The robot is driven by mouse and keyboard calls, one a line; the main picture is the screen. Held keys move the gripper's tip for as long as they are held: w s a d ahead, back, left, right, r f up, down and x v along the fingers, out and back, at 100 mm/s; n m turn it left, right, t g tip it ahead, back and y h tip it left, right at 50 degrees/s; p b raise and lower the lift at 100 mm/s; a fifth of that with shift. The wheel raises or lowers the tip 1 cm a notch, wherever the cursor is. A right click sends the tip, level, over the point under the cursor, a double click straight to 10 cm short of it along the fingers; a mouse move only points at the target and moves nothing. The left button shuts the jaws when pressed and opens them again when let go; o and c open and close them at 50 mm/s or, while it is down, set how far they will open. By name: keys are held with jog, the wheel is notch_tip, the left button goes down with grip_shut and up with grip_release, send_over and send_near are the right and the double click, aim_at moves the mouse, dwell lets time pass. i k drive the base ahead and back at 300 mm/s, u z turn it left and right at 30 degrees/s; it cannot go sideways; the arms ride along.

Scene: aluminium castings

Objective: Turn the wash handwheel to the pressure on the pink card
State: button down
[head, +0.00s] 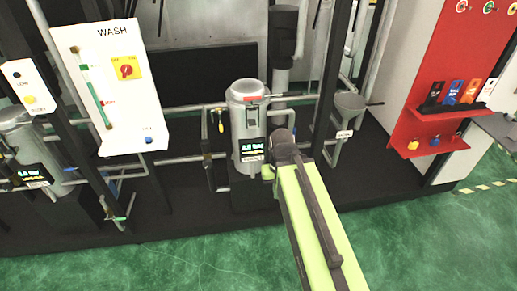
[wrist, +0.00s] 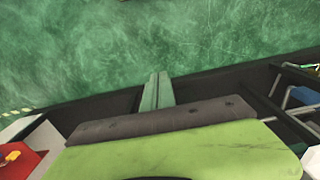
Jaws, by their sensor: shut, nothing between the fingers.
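A white panel marked WASH (head: 112,80) stands at the left of the head view, with a red knob (head: 127,70) on a yellow plate. A grey cylindrical vessel (head: 247,115) stands in the middle, with a lit display in bar (head: 254,147) too small to read surely. I cannot make out a handwheel or a pink card; my arm covers the area just right of the vessel. My gripper (wrist: 158,88) shows in the wrist view, its two fingers shut together and empty, over green floor. In the head view my arm's end is beside the vessel, and the fingertips are hidden.
A second vessel (head: 28,150) with a display stands at far left. A grey funnel (head: 347,107) is right of my arm. A red board (head: 446,85) with several coloured tags is at the right. Dark posts and pipes surround the vessel. The green floor (head: 180,262) in front is clear.

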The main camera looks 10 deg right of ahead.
aim_at(207, 163)
jog(key=u, duration=0.4)
jog(key=k, duration=0.1)
jog(key=u, duration=2.55)
jog(key=k, duration=0.95)
jog(key=z, duration=1.15)
jog(key=i, duration=1.05)
jog(key=u, duration=0.15)
